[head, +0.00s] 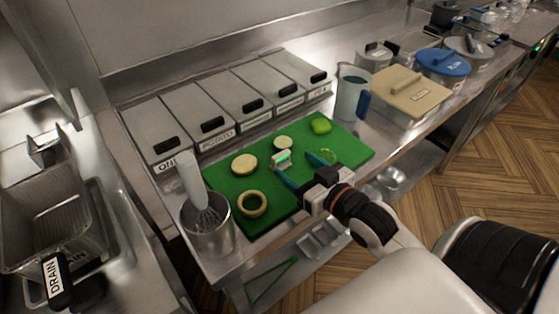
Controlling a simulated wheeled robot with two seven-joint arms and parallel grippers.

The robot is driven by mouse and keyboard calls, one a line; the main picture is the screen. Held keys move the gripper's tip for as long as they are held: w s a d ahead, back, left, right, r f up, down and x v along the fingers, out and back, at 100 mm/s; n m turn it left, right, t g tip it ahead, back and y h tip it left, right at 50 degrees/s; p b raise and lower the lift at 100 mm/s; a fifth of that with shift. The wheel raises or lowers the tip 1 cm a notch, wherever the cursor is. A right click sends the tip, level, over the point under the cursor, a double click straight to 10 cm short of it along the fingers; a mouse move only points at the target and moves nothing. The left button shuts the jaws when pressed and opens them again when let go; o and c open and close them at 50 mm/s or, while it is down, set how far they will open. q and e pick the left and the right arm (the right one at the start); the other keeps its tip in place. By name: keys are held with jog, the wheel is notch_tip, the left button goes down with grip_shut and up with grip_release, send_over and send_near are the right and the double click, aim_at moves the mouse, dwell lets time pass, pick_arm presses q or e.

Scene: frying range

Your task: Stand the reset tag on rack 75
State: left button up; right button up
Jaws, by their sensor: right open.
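A small white block with a lit green face (282,159) lies on the green cutting board (228,193); I cannot tell whether it is the reset tag. My right gripper (302,169) is over the board with its two teal fingers spread and nothing clearly held between them. One finger is close to the small white block; I cannot tell whether they touch. No rack marked 75 can be made out. My left gripper is not in view.
Cut vegetable pieces (244,163) and a pale ring (252,204) lie on the board. A steel pot with a whisk (207,236) stands at its left corner. Lidded bins (197,106) line the back. A jug (350,96) and a tan-lidded container (411,92) stand right. The fryer basket (48,225) is far left.

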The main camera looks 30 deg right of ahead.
aim_at(283, 157)
jog(key=shift+w, duration=0.6)
jog(key=w, duration=0.3)
jog(key=w+f+p, duration=0.1)
jog(key=shift+w+a, duration=0.25)
jog(key=shift+w, duration=0.3)
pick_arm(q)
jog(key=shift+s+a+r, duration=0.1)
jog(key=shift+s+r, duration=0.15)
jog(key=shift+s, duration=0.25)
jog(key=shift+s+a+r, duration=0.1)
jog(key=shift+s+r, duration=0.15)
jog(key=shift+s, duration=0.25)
pick_arm(e)
jog(key=shift+c, duration=0.2)
